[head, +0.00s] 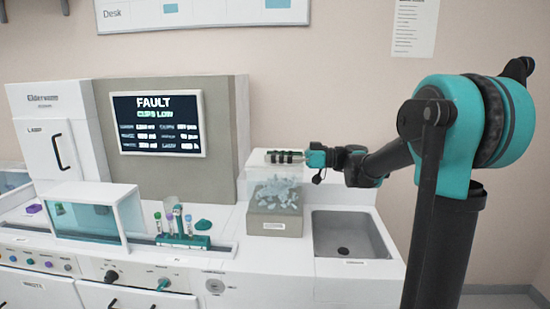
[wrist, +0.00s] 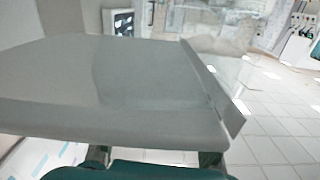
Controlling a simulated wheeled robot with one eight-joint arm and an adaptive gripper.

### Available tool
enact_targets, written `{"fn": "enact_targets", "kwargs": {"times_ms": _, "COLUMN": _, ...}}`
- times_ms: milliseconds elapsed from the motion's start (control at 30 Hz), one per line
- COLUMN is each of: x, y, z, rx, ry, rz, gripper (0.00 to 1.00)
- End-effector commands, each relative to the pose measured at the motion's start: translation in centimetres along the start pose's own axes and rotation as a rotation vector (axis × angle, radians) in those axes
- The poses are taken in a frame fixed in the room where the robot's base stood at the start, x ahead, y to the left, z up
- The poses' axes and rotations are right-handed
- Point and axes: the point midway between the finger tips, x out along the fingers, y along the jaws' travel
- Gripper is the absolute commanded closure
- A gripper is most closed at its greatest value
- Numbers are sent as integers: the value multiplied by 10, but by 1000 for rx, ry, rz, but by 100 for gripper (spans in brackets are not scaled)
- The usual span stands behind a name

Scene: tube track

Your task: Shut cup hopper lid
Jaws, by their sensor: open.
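The cup hopper (head: 275,194) is a clear box of pale cups on a grey base, left of the sink. Its pale lid (head: 258,156) appears to lie nearly level across the top; whether it is fully seated is unclear. My gripper (head: 284,157) reaches in from the right, at lid height over the hopper, with open jaws and nothing visibly held.
A sink (head: 345,238) lies right of the hopper. A green rack (head: 183,240) with several tubes and a clear-sided enclosure (head: 95,212) stand to the left. The screen (head: 157,123) behind reads "FAULT" and "CUPS LOW". The wall above the hopper is clear.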

Motion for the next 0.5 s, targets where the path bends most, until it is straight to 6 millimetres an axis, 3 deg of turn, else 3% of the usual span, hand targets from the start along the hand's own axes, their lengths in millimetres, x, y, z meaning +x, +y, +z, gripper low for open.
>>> {"fn": "enact_targets", "kwargs": {"times_ms": 267, "x": -19, "y": 1, "z": 0, "rx": 0, "ry": 1, "rz": 3, "gripper": 57}}
{"fn": "enact_targets", "kwargs": {"times_ms": 500, "x": -68, "y": 1, "z": 0, "rx": 0, "ry": 1, "rz": 5, "gripper": 57}}
